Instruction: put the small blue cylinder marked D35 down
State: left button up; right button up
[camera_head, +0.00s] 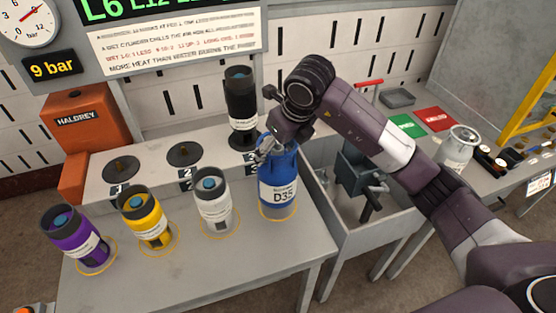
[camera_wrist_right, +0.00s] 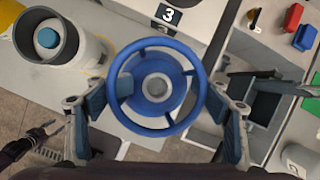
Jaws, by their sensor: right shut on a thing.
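The blue cylinder marked D35 (camera_head: 280,190) is upright at the right end of the front row on the grey table. Its base is over a yellow ring mark; I cannot tell whether it touches the table. My right gripper (camera_head: 265,148) is shut on its upper part. In the right wrist view, the blue round top (camera_wrist_right: 157,88) lies between the fingers of my right gripper (camera_wrist_right: 157,120). A dark claw-like part at the left edge there looks like my left gripper (camera_wrist_right: 35,138); its fingers are too small to read.
White (camera_head: 213,205), yellow (camera_head: 146,222) and purple (camera_head: 76,240) cylinders stand to the left in the front row. A black cylinder (camera_head: 241,105) stands on the raised rack (camera_head: 145,185) behind. A grey bin (camera_head: 372,235) is to the right of the table.

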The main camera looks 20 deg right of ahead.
jog(key=shift+f+p, duration=0.55)
jog(key=shift+f, duration=1.6)
jog(key=shift+w+f, duration=0.1)
jog(key=shift+f, duration=0.2)
jog(key=o, duration=1.3)
jog(key=shift+f, duration=0.25)
jog(key=o, duration=0.7)
jog(key=shift+r, duration=0.1)
jog(key=shift+c, duration=0.2)
